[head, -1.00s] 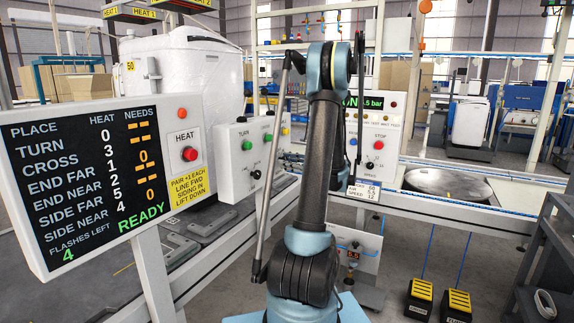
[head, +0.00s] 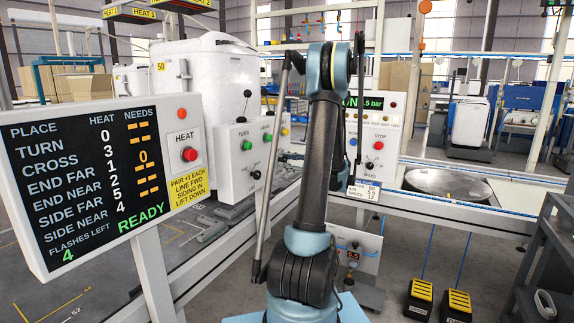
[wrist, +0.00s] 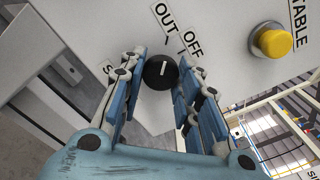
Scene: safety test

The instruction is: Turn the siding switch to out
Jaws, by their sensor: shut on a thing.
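In the wrist view the black round switch knob (wrist: 161,72) sits on a pale panel (wrist: 222,40) between the two blue fingers of my gripper (wrist: 162,78). The fingers are shut on the knob's sides. Its short white mark stands nearly upright in the picture, roughly toward the OUT label (wrist: 165,17). The OFF label (wrist: 193,42) is to the right of it. A third label at the left is mostly hidden by the finger. In the head view my arm hides the gripper and this knob.
A yellow button (wrist: 272,40) marked TABLE is right of the knob. In the head view, a control box (head: 232,180) with green buttons stands left of my arm. A scoreboard (head: 85,180) reads READY at the front left. A white tank (head: 205,75) stands behind it.

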